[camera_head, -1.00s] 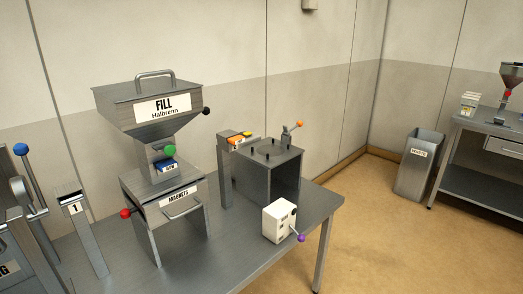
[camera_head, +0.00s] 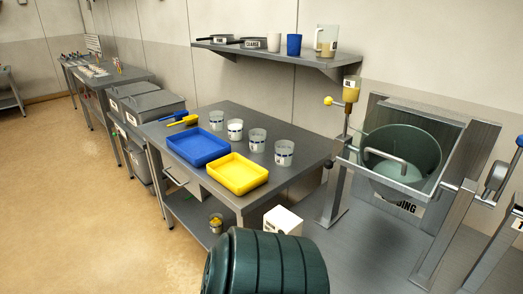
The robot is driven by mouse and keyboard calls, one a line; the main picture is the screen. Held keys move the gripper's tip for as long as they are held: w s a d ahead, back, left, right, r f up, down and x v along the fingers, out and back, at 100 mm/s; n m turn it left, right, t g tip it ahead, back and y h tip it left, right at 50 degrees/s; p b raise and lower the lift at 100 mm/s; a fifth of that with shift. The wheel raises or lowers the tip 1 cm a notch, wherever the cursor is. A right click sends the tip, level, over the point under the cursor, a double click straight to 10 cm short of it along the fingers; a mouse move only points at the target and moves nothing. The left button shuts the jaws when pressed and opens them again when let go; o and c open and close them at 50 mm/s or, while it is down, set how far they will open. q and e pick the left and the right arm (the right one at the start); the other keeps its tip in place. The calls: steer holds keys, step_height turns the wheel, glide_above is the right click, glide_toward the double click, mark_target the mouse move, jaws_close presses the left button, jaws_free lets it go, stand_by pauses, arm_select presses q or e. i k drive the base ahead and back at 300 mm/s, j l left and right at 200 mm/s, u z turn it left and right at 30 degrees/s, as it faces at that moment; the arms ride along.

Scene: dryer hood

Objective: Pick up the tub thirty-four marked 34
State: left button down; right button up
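Several pale tubs with white and dark blue bands stand in a slanting row on the steel table (camera_head: 310,128). They are the far left tub (camera_head: 216,121), a second tub (camera_head: 235,130), a third tub (camera_head: 257,141) and the nearest right tub (camera_head: 284,153). Their markings are too small to read, so I cannot tell which is 34. Neither of my grippers is in view.
A blue tray (camera_head: 198,148) and a yellow tray (camera_head: 235,174) lie in front of the tubs. A wall shelf (camera_head: 275,54) holds cups and a jug. A green ribbed drum (camera_head: 265,265) fills the bottom foreground. A tilted green bowl (camera_head: 402,155) stands right.

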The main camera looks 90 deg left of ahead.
mark_target(283, 149)
steer(key=u, duration=2.6)
